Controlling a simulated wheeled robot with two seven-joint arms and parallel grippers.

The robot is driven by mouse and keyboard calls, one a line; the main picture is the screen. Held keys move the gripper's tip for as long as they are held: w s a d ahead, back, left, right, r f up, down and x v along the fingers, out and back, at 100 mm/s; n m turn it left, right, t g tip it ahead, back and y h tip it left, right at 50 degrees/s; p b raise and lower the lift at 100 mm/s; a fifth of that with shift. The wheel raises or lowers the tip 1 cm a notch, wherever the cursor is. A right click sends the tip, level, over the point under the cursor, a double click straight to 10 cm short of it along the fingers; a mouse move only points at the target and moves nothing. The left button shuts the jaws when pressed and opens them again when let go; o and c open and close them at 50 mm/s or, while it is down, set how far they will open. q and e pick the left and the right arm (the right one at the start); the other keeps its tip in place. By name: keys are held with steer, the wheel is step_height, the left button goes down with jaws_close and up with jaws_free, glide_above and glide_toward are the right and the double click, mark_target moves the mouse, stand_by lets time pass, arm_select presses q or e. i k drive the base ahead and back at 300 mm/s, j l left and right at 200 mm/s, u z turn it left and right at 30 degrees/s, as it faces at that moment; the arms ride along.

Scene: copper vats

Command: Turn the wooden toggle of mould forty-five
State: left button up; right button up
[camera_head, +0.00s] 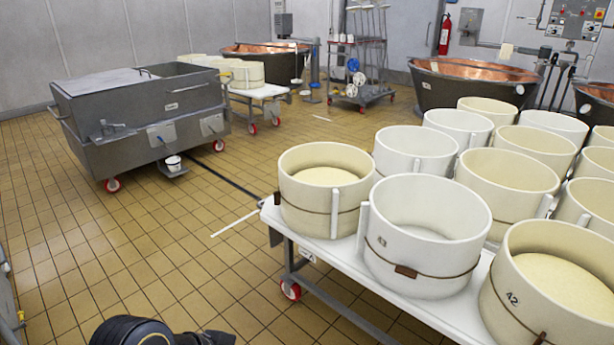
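Several round cream and white moulds stand on a white-topped trolley (345,263) at the right. The front right mould (507,270) reads 42. The white mould (425,225) left of it has a cord around it, a brown wooden toggle (406,271) on its front, and a small mark too small to read. The mould (310,205) at the left corner also has a cord. I cannot read forty-five on any mould. A dark rounded part of my arm (130,331) shows at the bottom left edge, apart from the trolley. Neither gripper's fingers show.
A grey steel vat on wheels (150,125) stands at the left. Copper vats (470,85) and a rack (358,70) stand at the back. A white rod-like strip (235,222) lies near the trolley's left corner. The tiled floor at the front left is clear.

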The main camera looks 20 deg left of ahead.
mark_target(278, 194)
steer(key=i+j+z, duration=0.15)
steer(key=j+z, duration=0.25)
steer(key=j, duration=0.2)
steer(key=j+z, duration=0.4)
steer(key=j, duration=0.15)
steer(key=j+z, duration=0.1)
steer(key=j, duration=0.75)
steer(key=j+z, duration=0.1)
steer(key=j, duration=0.75)
steer(key=k+j+z, duration=0.1)
steer(key=j, duration=0.75)
steer(key=k+j+z, duration=0.1)
steer(key=j, duration=0.75)
steer(key=k+j, duration=0.1)
steer(key=j, duration=0.65)
steer(key=k+j, duration=0.1)
steer(key=j, duration=0.6)
